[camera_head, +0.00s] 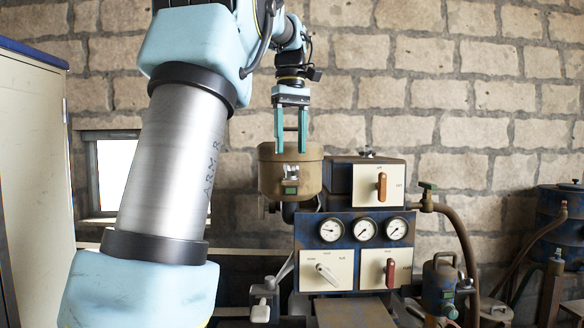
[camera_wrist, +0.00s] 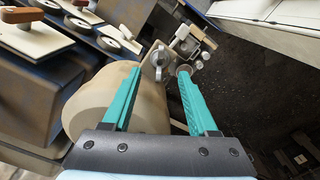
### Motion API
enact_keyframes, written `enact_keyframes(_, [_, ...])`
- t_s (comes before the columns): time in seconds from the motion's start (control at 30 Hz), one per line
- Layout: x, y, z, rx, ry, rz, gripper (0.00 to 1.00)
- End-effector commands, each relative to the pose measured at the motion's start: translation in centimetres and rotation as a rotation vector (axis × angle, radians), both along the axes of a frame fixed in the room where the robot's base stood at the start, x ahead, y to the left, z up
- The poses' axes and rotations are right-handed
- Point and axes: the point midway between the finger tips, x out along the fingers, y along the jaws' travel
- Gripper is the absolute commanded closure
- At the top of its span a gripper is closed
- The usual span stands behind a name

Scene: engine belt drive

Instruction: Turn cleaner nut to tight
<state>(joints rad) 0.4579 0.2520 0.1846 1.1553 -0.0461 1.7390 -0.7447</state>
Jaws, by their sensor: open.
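The cleaner is a tan drum (camera_head: 264,178) left of the engine's control panel. A small silver wing-shaped nut (camera_head: 291,172) sits on its front, above a green piece (camera_head: 291,189). My gripper (camera_head: 291,151) points down with its teal fingers apart, and its tips appear just above the nut. In the wrist view, my gripper (camera_wrist: 160,70) is open and the nut (camera_wrist: 159,57) shows between and just beyond the fingertips. The tan drum (camera_wrist: 90,108) lies left of the fingers there. I cannot tell whether a finger touches the drum or nut.
The blue panel with gauges (camera_head: 364,229) and levers stands right of the drum. An orange-handled lever (camera_head: 382,186) is above the gauges. A metal clamp-like fitting (camera_head: 264,299) stands below left, and a brown hose (camera_head: 462,240) hangs at right. The brick wall is behind.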

Motion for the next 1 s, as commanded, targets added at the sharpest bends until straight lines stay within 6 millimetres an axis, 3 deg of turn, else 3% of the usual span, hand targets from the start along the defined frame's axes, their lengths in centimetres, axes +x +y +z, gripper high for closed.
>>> enact_keyframes(0.1, [-0.1, 0.0, -2.2, 0.000, 0.002, -0.001, 0.41])
enact_keyframes(0.3, [-0.1, 0.0, -4.5, 0.000, 0.001, -0.002, 0.41])
enact_keyframes(0.7, [0.0, -0.1, -5.2, -0.001, 0.000, -0.002, 0.41])
enact_keyframes(1.0, [0.0, 0.0, -5.2, -0.001, 0.000, -0.002, 0.75])
